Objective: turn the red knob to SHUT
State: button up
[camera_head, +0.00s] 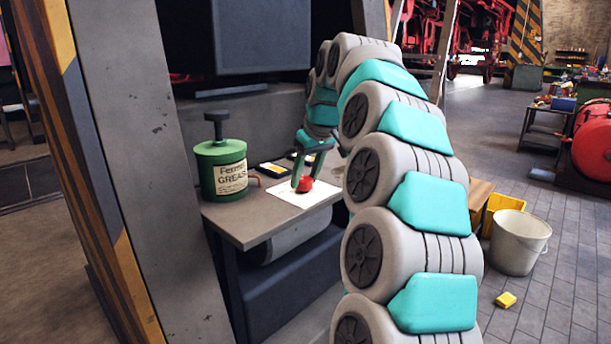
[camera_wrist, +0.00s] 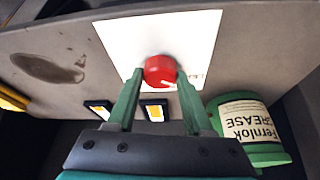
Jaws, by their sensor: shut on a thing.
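The red knob (camera_head: 305,184) sits on a white plate (camera_head: 286,193) on the grey bench top (camera_head: 243,231). In the wrist view the red knob (camera_wrist: 160,70) is between the two green fingers of my gripper (camera_wrist: 158,80), near the middle of the white plate (camera_wrist: 200,38). My gripper (camera_head: 303,180) reaches down onto the knob from above and is shut on it. Small marks show on the plate beside the knob in the wrist view, but they are too small to read. I cannot tell which position the knob points to.
A green grease can (camera_head: 222,168) stands on the bench left of the plate. Small dark, yellow-marked items (camera_head: 272,168) lie behind the plate. A dark oily patch (camera_wrist: 47,68) marks the bench. A white bucket (camera_head: 518,243) and a yellow block (camera_head: 506,300) are on the floor at right.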

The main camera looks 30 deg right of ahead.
grip_shut()
jog(key=shift+m, duration=0.3)
jog(key=m+h+b, duration=0.1)
jog(key=m, duration=0.1)
jog(key=shift+f+m+b, duration=0.1)
jog(key=shift+m+b, duration=0.2)
jog(key=m+h, duration=0.1)
jog(key=m, duration=0.1)
jog(key=shift+a+m+b, duration=0.15)
jog(key=shift+m+b, duration=0.25)
jog(key=m+h, duration=0.1)
jog(key=m, duration=0.1)
jog(key=m+g+h, duration=0.1)
jog(key=m, duration=0.2)
jog(key=shift+w+a+m+b, duration=0.15)
jog(key=shift+m+b, duration=0.15)
jog(key=shift+b, duration=0.1)
jog(key=shift+g, duration=0.3)
jog(key=o, duration=0.8)
grip_release()
